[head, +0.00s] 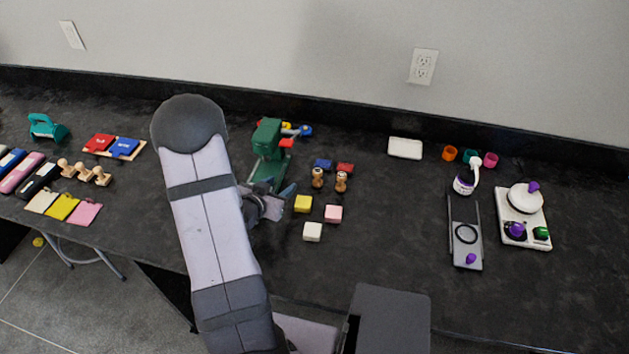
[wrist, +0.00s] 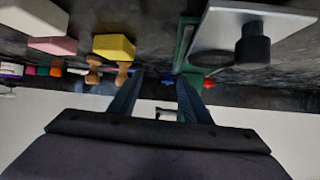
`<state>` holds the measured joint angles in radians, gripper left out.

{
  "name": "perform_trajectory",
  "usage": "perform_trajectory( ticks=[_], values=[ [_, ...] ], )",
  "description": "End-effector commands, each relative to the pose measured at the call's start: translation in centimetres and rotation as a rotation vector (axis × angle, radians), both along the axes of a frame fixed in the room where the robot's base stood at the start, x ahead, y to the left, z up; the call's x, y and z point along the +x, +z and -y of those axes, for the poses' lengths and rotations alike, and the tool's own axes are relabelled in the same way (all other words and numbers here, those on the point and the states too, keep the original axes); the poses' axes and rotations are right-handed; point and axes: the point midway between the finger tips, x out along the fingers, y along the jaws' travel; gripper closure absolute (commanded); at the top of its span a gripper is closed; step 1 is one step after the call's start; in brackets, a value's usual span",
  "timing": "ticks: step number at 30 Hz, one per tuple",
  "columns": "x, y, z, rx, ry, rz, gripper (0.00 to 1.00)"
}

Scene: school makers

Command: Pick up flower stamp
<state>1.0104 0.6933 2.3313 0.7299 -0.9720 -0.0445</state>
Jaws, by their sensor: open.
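Two small wooden-handled stamps stand side by side near the middle of the counter, a left one (head: 317,178) and a right one (head: 341,182). Several more wooden stamps (head: 84,172) lie at the far left. No printed face shows, so I cannot tell which is the flower stamp. My gripper (head: 277,204) is open and empty, left of the middle pair and apart from them. In the wrist view, my gripper's fingers (wrist: 157,88) are spread, and the two stamps (wrist: 122,74) show beyond the yellow block, left of the fingers.
A green press (head: 268,150) stands close behind my gripper. Yellow (head: 303,203), pink (head: 333,214) and white (head: 312,232) blocks sit in front of the stamps. Blue (head: 323,164) and red (head: 345,168) pads lie behind them. The counter (head: 395,220) is clear to their right.

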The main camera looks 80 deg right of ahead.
Motion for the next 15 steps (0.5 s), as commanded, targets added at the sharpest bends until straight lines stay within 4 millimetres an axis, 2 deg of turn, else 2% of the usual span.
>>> perform_trajectory(
  ticks=[1,3,6,9,15],
  values=[
    [-2.1,-0.2,0.6,-0.026,-0.052,-0.017,0.56],
    [-4.2,-0.1,1.0,-0.058,-0.105,-0.036,0.56],
    [-6.2,0.1,1.4,-0.091,-0.153,-0.057,0.56],
    [-7.0,0.2,1.5,-0.105,-0.174,-0.065,0.56],
    [-7.2,0.0,2.2,-0.107,-0.176,-0.066,0.56]
  ],
)
